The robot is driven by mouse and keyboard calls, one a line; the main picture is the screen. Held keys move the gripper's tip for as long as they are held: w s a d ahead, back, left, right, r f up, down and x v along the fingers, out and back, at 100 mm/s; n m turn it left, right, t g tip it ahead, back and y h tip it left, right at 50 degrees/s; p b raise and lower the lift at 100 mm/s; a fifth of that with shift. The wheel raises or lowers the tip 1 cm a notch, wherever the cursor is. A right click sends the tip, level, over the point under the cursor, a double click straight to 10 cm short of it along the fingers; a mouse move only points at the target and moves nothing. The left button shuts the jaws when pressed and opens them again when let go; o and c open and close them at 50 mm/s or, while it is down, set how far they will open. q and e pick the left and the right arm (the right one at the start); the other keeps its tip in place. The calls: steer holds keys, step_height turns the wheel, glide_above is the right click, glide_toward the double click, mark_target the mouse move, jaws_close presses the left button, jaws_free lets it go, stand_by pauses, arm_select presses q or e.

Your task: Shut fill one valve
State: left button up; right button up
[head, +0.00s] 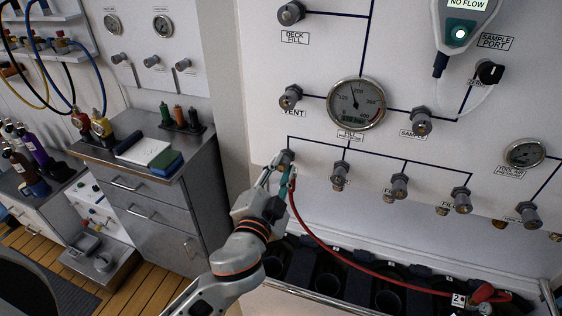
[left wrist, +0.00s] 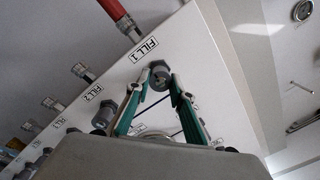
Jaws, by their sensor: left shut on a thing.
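The fill one valve (head: 287,157) is a grey knob at the left end of the lower row on the white panel. It also shows in the left wrist view (left wrist: 161,71), beside its FILL 1 label (left wrist: 143,49). My left gripper (head: 279,169) is at this knob, with its fingertips on either side of it. In the left wrist view the green-and-grey fingers (left wrist: 163,82) are shut on the knob and hide part of it. My right gripper is in neither view.
A red hose (head: 331,247) hangs close to my left gripper and runs right over dark cylinder slots (head: 388,301). More fill knobs (head: 399,186) line the row to the right. A pressure gauge (head: 356,103) sits above. A steel cabinet (head: 150,215) stands at left.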

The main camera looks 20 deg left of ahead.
arm_select(q)
steer(key=m, duration=0.3)
steer(key=shift+m+p, duration=0.35)
steer(key=shift+m, duration=0.05)
steer(key=m, duration=0.4)
steer(key=shift+m, duration=0.4)
steer(key=m+h, duration=0.1)
steer(key=m, duration=0.3)
steer(key=shift+f+m, duration=0.1)
steer(key=shift+m, duration=0.3)
steer(key=m, duration=0.4)
steer(key=shift+m, duration=0.4)
steer(key=m, duration=0.4)
steer(key=shift+f+m+h, duration=0.1)
steer(key=shift+m+h, duration=0.2)
steer(key=m, duration=0.4)
steer(key=shift+a+m, duration=0.1)
steer(key=shift+m, duration=0.2)
steer(key=m, duration=0.4)
steer(key=shift+a+m+g, duration=0.1)
steer(key=shift+m+g, duration=0.2)
steer(key=shift+m, duration=1.9)
